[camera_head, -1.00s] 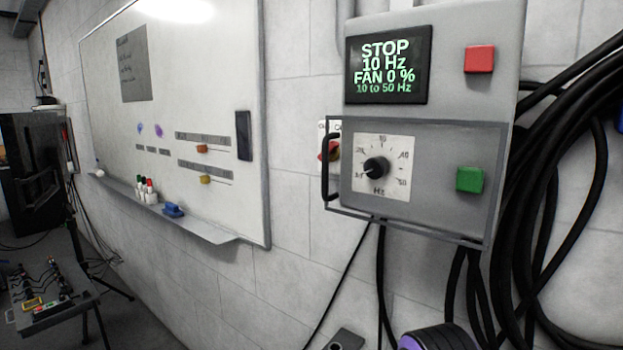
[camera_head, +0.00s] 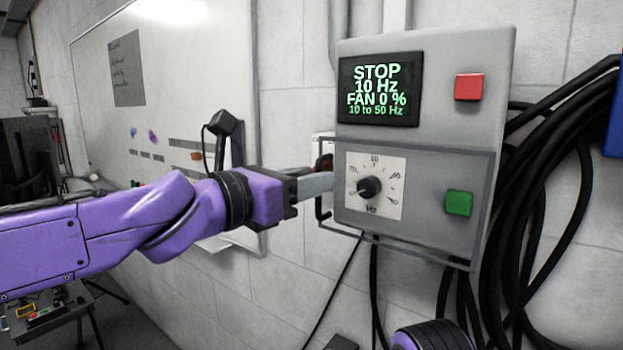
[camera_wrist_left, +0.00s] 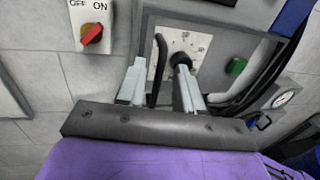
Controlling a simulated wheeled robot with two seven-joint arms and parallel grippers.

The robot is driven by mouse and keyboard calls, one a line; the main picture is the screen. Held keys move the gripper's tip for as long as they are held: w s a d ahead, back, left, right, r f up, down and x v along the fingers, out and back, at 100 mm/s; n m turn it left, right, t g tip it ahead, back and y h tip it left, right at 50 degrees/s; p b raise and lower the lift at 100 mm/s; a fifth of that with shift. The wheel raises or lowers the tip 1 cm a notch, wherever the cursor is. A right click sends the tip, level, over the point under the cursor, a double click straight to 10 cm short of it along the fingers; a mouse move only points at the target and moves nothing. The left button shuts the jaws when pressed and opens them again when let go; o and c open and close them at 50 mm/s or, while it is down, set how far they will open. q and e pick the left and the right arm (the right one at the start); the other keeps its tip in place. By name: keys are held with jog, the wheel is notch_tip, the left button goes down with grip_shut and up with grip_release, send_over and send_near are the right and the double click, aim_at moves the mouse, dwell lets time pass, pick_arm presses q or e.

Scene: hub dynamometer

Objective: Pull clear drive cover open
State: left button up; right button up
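The clear drive cover (camera_head: 424,232) has a grey frame and lies shut over the lower half of the grey drive box (camera_head: 425,60). Its black handle (camera_head: 320,212) is on the cover's left edge, partly hidden by my gripper in the head view. My left gripper (camera_head: 325,183) reaches in from the left at the handle. In the left wrist view the fingers of my left gripper (camera_wrist_left: 160,88) are apart, and the handle (camera_wrist_left: 154,72) stands between them, closer to the left finger. My right gripper is not in view.
Behind the cover are a dial (camera_head: 368,187) and a green button (camera_head: 458,203); a red button (camera_head: 468,87) and screen (camera_head: 378,90) are above. A red OFF/ON switch (camera_wrist_left: 92,34) is left of the box. Black cables (camera_head: 540,190) hang at right.

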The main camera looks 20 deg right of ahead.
pick_arm(q)
jog(key=shift+w+d, duration=0.25)
jog(key=shift+d, duration=0.05)
grip_shut()
dwell(1.3)
